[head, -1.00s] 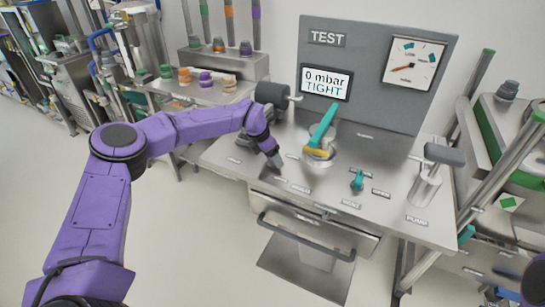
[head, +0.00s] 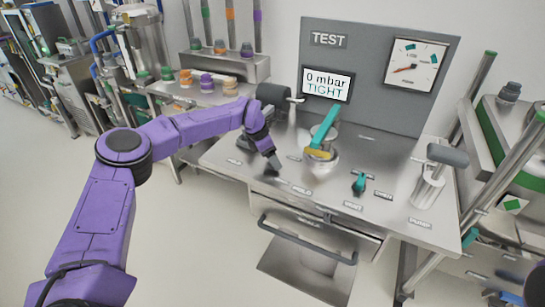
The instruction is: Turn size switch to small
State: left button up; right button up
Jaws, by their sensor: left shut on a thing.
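My left gripper (head: 273,163) reaches down to the front left part of the steel bench top (head: 225,150). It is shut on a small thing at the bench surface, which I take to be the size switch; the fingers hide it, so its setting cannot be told. Small label plates lie around the fingertips, too small to read surely. A second, teal switch (head: 359,183) stands apart to the right, with labels beside it. My right gripper is not in view.
A teal-handled clamp (head: 324,127) stands mid-bench, right of my left gripper. A grey panel (head: 372,103) behind has a gauge and a display reading "0 mbar TIGHT". A pump lever (head: 440,160) stands at right. A drawer handle (head: 300,240) juts out in front.

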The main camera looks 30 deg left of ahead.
pick_arm(q)
jog(key=o, duration=1.1)
jog(key=shift+c, duration=0.2)
jog(key=shift+a+r, duration=0.1)
jog(key=b+v, duration=0.2)
jog(key=v, duration=0.8)
jog(key=shift+s+r, duration=0.15)
jog(key=shift+r, duration=0.05)
